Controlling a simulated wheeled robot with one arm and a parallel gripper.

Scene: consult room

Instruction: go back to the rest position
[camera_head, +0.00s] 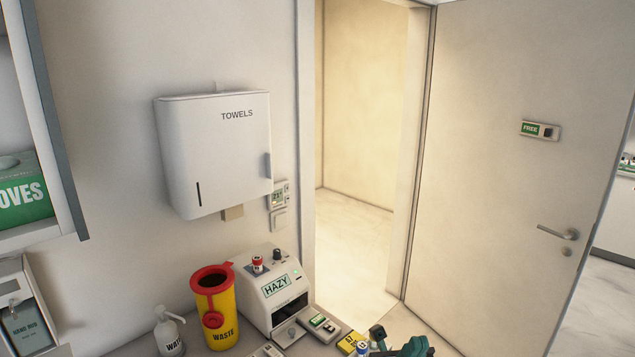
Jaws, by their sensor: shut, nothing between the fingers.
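A towel dispenser (215,155) hangs above. An open doorway (360,150) and a door (510,160) stand right; a shelf with gloves (22,195) is left.

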